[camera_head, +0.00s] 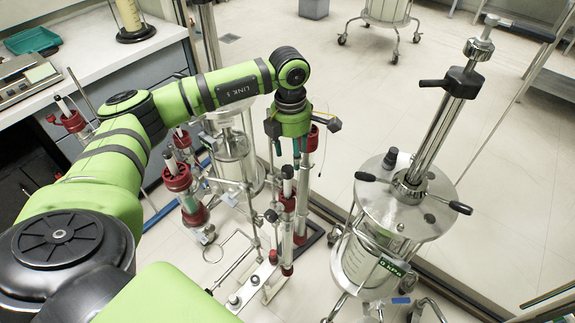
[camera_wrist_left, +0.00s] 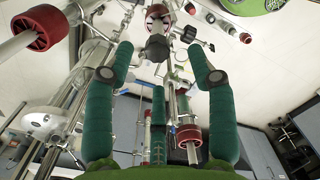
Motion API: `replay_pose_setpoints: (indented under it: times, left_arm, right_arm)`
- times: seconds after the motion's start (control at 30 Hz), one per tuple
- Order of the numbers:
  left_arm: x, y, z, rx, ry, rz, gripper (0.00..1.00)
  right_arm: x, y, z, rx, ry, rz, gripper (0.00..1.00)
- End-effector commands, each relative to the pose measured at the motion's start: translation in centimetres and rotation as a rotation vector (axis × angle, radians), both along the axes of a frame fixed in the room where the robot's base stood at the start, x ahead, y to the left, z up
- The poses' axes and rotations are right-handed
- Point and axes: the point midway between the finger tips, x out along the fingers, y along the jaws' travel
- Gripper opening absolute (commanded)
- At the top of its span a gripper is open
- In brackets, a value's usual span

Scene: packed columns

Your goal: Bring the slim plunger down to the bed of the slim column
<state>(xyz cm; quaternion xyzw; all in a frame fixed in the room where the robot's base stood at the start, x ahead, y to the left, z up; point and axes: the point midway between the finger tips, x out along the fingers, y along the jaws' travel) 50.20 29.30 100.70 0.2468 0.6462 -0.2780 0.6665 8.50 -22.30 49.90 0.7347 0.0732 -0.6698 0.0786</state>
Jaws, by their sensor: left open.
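A narrow clear column (camera_head: 287,228) with red collars stands upright at the middle of the head view; it looks like the slim column. A plunger with a black knob (camera_head: 288,172) rises from its top. Its bed cannot be made out. My left gripper (camera_head: 289,146) points down above and behind this knob, open, with its teal fingers apart. In the left wrist view the gripper (camera_wrist_left: 160,65) spreads around empty space. A black knob (camera_wrist_left: 158,47) above a red collar shows beyond the fingertips, apart from them. My right gripper is not in view.
A wider red-capped column (camera_head: 186,190) stands to the left. A large steel vessel (camera_head: 393,205) with a tall shaft stands to the right. Thin rods and clamps crowd the space around the narrow column. A bench with a balance (camera_head: 25,80) is at the left.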

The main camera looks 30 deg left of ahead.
Motion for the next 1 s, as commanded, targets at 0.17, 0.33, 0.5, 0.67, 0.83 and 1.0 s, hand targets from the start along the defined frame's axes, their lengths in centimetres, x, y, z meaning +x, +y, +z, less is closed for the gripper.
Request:
replay_pose_setpoints:
  times: [0.17,0.33,0.5,0.67,0.83,1.0]
  left_arm:
    - [-0.2,1.6,-0.4,0.058,0.015,0.010,0.56]
    - [-0.2,1.5,-2.9,0.055,0.016,0.010,0.56]
    - [-0.2,1.5,-5.3,0.053,0.014,0.009,0.56]
    - [-0.1,1.5,-6.4,0.052,0.012,0.009,0.56]
    - [-0.1,1.4,-6.6,0.051,0.010,0.008,0.56]
    - [-0.1,1.4,-6.6,0.051,0.010,0.008,0.24]
  right_arm:
    - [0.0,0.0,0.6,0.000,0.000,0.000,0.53]
    - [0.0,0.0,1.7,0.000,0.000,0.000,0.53]
    - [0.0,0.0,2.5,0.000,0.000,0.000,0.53]
    - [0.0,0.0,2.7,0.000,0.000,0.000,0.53]
    - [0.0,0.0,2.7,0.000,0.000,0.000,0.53]
    - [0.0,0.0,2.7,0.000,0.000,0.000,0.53]
